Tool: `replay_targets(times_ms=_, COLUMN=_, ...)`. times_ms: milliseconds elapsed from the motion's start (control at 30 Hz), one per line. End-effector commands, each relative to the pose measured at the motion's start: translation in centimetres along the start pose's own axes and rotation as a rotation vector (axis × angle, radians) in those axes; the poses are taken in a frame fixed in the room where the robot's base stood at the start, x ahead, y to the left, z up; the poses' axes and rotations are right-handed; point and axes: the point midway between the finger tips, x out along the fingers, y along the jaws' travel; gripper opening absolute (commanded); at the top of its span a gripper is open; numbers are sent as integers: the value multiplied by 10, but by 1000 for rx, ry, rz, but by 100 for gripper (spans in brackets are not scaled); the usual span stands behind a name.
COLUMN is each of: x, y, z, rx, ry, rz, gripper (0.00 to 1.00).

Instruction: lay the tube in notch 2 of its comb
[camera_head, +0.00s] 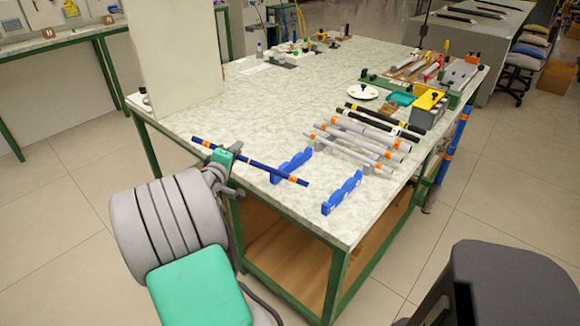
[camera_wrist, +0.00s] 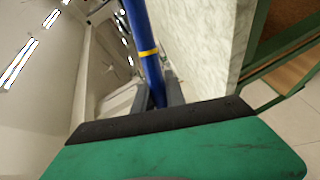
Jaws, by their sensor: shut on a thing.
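My gripper (camera_head: 225,172) is shut on a dark blue tube (camera_head: 256,164) with orange bands near its ends and a yellow band. In the wrist view the blue tube (camera_wrist: 139,30) runs up between the two fingers (camera_wrist: 159,92). The tube is held at the table's near left edge, its right end close to the blue comb. The comb shows as two notched blue blocks, one farther back (camera_head: 291,166) and one nearer the front edge (camera_head: 342,193). Both stand on the table, and their notches look empty. The notch numbers are too small to read.
Several grey and black rods (camera_head: 362,142) lie side by side on the table right of the comb. A white round dish (camera_head: 362,92) and a yellow-topped box (camera_head: 429,104) stand behind them. A pale panel (camera_head: 172,50) rises at the table's left. The table's middle (camera_head: 260,112) is clear.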

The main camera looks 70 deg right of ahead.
Motion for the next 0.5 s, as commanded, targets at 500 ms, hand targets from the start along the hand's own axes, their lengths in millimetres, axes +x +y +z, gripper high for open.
replay_targets(times_ms=500, x=45, y=36, z=167, rx=-204, ry=-481, rz=62, gripper=0)
